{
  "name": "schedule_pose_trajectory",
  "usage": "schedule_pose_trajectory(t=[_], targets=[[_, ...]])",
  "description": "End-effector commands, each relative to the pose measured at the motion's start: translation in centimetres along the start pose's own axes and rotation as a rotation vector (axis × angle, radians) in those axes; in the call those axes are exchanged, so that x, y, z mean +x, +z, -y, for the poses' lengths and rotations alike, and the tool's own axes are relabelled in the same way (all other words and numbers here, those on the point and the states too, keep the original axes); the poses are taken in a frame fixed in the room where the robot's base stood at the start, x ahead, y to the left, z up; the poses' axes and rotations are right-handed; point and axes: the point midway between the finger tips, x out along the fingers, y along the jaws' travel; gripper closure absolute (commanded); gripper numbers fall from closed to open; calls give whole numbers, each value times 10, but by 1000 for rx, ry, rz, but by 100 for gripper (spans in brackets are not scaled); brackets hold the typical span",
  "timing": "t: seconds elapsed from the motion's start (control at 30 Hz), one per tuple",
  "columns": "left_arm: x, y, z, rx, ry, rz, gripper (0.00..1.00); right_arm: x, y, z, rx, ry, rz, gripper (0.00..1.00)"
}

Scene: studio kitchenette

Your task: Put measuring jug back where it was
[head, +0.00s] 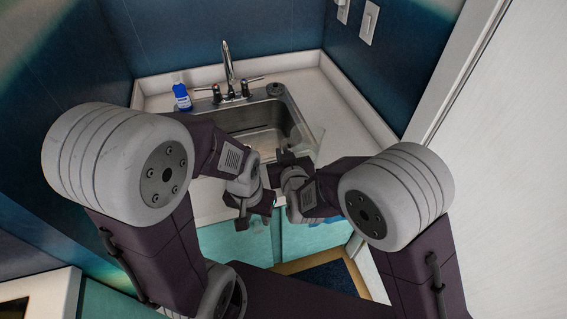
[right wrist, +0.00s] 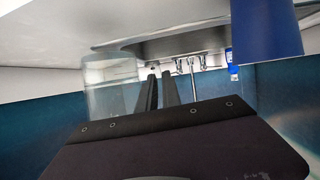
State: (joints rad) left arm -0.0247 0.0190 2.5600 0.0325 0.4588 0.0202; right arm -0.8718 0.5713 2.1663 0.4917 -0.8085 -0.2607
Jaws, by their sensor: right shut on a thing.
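The clear measuring jug (head: 312,152) shows faintly beside my right gripper, over the right front of the sink. In the right wrist view, which is upside down, the jug (right wrist: 106,88) stands out as a see-through cylinder beside the dark fingers. My right gripper (head: 284,167) is shut on the jug; its fingers (right wrist: 158,92) hide the exact point of contact. My left gripper (head: 256,208) is close by, lower and to the left, in front of the counter edge. I cannot tell whether its jaws are open.
The steel sink (head: 240,122) is set in a white counter (head: 325,100) with a faucet (head: 228,65) behind it. A blue bottle (head: 182,97) stands at the back left. A large blue object (right wrist: 266,30) is close in the wrist view. Walls enclose the corner; teal cabinets are below.

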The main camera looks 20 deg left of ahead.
Motion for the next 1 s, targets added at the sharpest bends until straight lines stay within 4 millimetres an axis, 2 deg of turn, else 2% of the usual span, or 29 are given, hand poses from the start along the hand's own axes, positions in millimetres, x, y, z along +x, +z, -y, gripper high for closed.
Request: schedule_pose_trajectory(t=[0.23,0.67,0.7,0.77,1.0], targets=[[10,1,0,0,0,0,64,14,33,2,-1,0,0,100],[14,1,0,0,0,0,64,17,40,2,0,-1,-3,100],[13,1,0,0,0,0,64,17,40,2,0,-1,0,86],[12,1,0,0,0,0,64,16,40,2,0,-1,0,69],[12,1,0,0,0,0,64,16,40,2,0,0,0,69]])
